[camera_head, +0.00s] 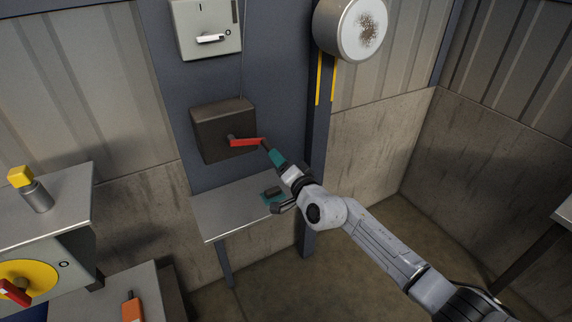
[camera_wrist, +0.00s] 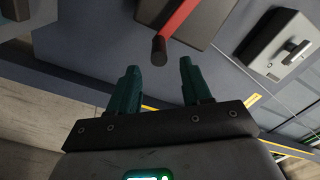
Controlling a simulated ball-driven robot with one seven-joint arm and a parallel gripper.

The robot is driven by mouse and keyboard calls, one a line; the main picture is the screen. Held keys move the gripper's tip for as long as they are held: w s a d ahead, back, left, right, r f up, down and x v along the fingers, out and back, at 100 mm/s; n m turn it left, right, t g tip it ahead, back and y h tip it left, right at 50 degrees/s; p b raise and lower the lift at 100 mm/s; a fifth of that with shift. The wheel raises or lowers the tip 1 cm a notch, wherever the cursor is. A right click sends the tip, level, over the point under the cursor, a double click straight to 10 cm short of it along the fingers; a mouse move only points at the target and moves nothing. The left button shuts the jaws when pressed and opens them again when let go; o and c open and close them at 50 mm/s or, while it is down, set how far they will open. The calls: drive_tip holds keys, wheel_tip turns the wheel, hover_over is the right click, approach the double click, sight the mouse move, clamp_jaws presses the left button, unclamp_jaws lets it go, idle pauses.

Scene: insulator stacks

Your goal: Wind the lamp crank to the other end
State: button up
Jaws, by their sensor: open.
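The crank is a red arm (camera_head: 246,142) on the front of a dark brown box (camera_head: 210,118) fixed to the blue-grey panel. The arm points to the right, with a dark grip at its outer end. In the wrist view the red arm (camera_wrist: 183,17) comes down from the top to the dark round grip (camera_wrist: 159,49). My gripper (camera_head: 272,155) is open at the outer end of the crank. In the wrist view its two teal fingers (camera_wrist: 159,75) point at the grip, which lies just past the fingertips and between them. Nothing is held.
A round metal drum (camera_head: 340,30), perhaps the lamp, hangs above right. A grey switch box (camera_head: 206,20) with a white handle is above the crank box. A small metal table (camera_head: 225,212) stands below. A cabinet (camera_head: 60,205) with a yellow-capped post (camera_head: 36,195) is at left.

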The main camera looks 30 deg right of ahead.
drive_tip(key=shift+s, duration=1.4)
